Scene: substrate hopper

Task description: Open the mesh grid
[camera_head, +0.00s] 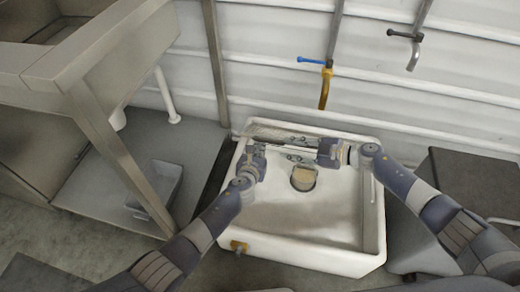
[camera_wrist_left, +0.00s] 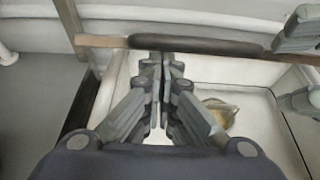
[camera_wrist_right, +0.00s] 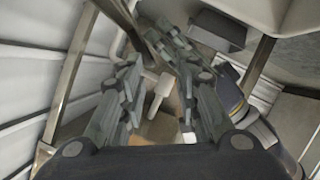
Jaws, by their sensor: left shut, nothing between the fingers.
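The white hopper basin (camera_head: 377,225) stands below the wall, its inside in view with a round opening holding tan material (camera_head: 303,178). A thin metal frame (camera_head: 290,150), which looks like the mesh grid seen nearly edge-on, lies at the basin's back between my grippers. In the left wrist view a brown bar with a dark padded handle (camera_wrist_left: 195,45) crosses just beyond my left fingertips. My left gripper (camera_head: 256,150) is shut and empty at the back left; contact with the bar is unclear. My right gripper (camera_head: 325,152) is open at the frame's right end; its fingers stand apart in the right wrist view (camera_wrist_right: 162,80).
A metal bench (camera_head: 95,70) stands left, with a grey bin (camera_head: 160,190) beneath. A dark box (camera_head: 465,185) stands right. The basin's front interior is clear.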

